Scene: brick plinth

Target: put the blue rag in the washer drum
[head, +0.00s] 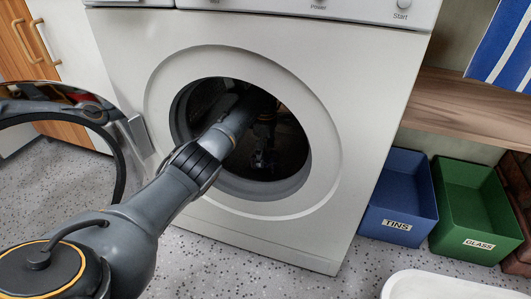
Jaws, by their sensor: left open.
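The white washer (365,110) stands in the middle with its round door (125,160) swung open to the left. My left arm reaches through the opening into the dark washer drum (292,150). My left gripper (262,162) is inside the drum, small and dark, with its fingers open and pointing down. I cannot make out the blue rag; the drum's inside is dark and partly covered by my arm. My right gripper is out of view.
A blue TINS bin (400,205) and a green GLASS bin (470,215) stand right of the washer under a wooden shelf (465,105). A blue-and-white striped item (505,50) is at upper right. A white rounded object (450,286) is at lower right.

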